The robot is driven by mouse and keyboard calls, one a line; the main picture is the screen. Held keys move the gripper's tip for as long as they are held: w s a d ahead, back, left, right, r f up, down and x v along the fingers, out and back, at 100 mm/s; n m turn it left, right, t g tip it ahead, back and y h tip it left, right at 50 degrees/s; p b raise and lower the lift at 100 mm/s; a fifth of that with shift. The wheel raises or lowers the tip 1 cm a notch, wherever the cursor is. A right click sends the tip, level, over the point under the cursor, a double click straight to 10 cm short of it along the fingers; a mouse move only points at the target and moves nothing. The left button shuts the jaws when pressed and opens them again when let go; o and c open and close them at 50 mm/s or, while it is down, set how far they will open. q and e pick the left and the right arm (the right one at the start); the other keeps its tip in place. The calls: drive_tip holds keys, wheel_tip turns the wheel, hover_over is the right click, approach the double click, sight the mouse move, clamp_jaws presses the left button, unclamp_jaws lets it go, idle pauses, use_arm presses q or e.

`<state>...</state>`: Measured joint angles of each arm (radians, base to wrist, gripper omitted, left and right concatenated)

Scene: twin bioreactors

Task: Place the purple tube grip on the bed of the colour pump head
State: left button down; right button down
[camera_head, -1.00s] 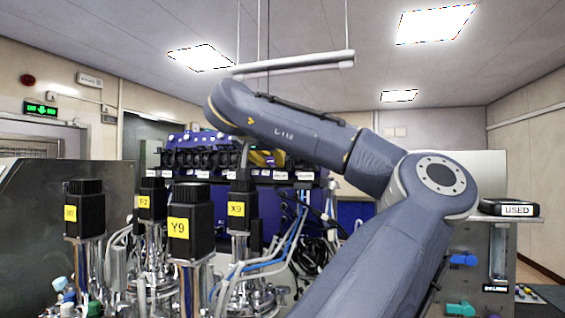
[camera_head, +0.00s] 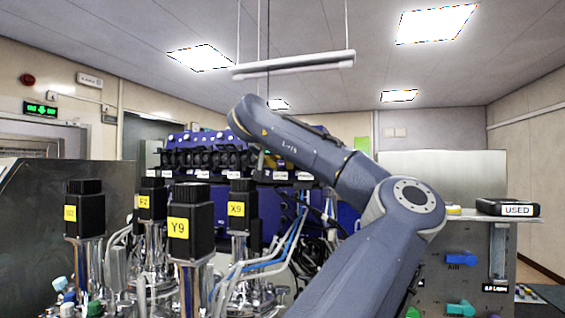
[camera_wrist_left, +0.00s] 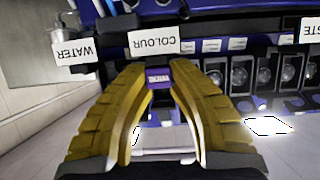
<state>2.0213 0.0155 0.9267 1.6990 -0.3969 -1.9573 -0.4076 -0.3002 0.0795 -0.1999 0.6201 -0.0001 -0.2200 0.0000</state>
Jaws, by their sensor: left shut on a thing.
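The purple tube grip (camera_wrist_left: 157,75) is a small purple block with lettering, held between the yellow fingertips of my left gripper (camera_wrist_left: 157,68) in the left wrist view. The gripper is shut on it. The COLOUR label (camera_wrist_left: 153,41) shows upside down just beyond the fingertips. The bed of the colour pump head is not clearly visible there. In the head view my left gripper (camera_head: 268,159) is mostly hidden behind its own arm, in front of the blue pump bank (camera_head: 200,142). The tube grip cannot be made out in that view. My right gripper is not in view.
The WATER label (camera_wrist_left: 76,50) and several pump heads (camera_wrist_left: 240,75) flank the COLOUR label. Black-topped motors such as Y9 (camera_head: 190,222) and X9 (camera_head: 242,205), with looping tubes, stand before the pump bank. A black USED box (camera_head: 507,207) sits at right.

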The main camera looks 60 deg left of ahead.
use_arm(q)
drive_tip(key=shift+f, duration=0.1)
drive_tip(key=c, duration=1.3)
unclamp_jaws()
drive_tip(key=shift+o, duration=0.2)
drive_tip(key=shift+s+r, duration=0.1)
drive_tip(key=shift+r, duration=0.1)
drive_tip(key=v, duration=1.2)
